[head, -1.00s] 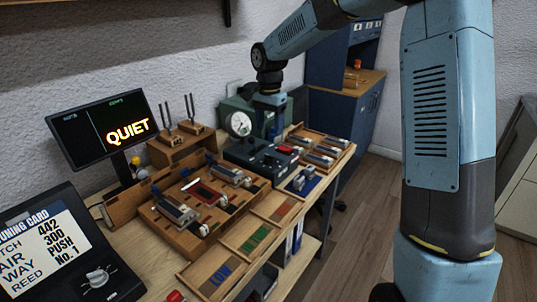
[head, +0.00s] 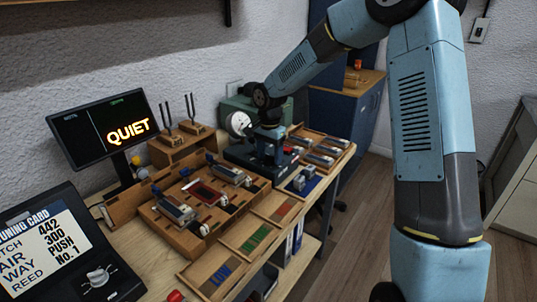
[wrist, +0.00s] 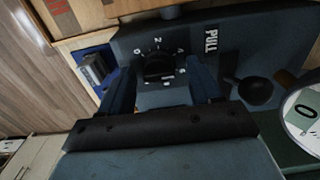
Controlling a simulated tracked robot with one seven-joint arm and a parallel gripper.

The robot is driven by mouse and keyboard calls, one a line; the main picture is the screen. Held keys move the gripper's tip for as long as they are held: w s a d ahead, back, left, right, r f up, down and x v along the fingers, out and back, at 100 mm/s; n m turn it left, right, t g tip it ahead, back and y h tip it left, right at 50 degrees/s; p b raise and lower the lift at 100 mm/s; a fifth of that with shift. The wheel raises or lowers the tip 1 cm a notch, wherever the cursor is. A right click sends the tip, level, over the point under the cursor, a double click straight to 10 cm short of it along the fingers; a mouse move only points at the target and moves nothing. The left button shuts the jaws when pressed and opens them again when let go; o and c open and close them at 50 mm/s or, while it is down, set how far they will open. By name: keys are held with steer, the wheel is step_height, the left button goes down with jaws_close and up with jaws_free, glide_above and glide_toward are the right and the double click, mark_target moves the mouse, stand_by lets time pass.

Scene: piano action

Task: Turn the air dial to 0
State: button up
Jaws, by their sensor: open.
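The air dial (wrist: 158,66) is a dark knob on a dark blue-grey box (wrist: 130,40), with small white marks around it. My gripper (wrist: 162,84) is open, its two blue fingers on either side of the dial. Whether they touch it I cannot tell. In the head view my gripper (head: 267,152) is low over the box (head: 235,158) and hides the dial. A round white gauge (head: 240,123) stands behind the box; part of it shows at the right edge of the wrist view (wrist: 302,112).
A black ball-ended lever (wrist: 255,90) and a "PULL" label (wrist: 211,43) are near my right finger. A wooden tray with metal parts (head: 322,146) is right of the box. A wooden case (head: 185,235) stands in front-left. A screen reads "QUIET" (head: 128,131).

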steer(key=c, duration=1)
steer(key=shift+a, duration=0.1)
steer(key=shift+r, duration=0.1)
steer(key=shift+n, duration=0.3)
